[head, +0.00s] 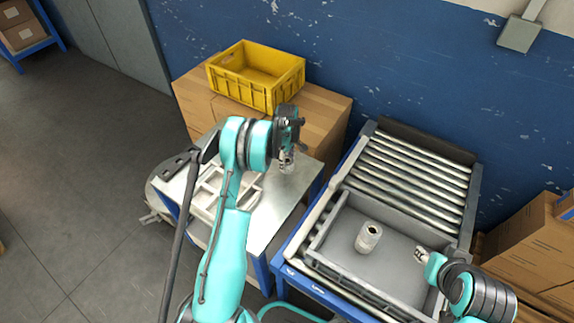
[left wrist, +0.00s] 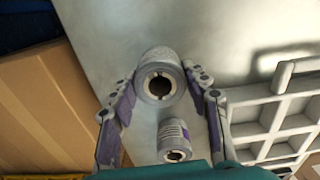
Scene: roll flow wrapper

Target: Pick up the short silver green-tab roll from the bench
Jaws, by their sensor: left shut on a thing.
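My left gripper (head: 287,168) points down over the metal bench (head: 290,188). In the left wrist view its fingers (left wrist: 160,88) are shut on a silver roll (left wrist: 160,76) with a dark hollow core. No green tab can be made out on it. A second, smaller-looking silver roll (left wrist: 174,141) shows below it in that view, apart from the fingertips. In the head view the held roll is small and partly hidden by the gripper. My right gripper (head: 422,255) is over the grey tray's right side; its finger state is too small to tell.
A pale compartment rack (head: 212,190) stands on the bench and also shows in the left wrist view (left wrist: 270,112). A grey tray (head: 345,262) on the roller conveyor (head: 415,170) holds another silver roll (head: 369,237). A yellow crate (head: 257,77) sits on cardboard boxes behind.

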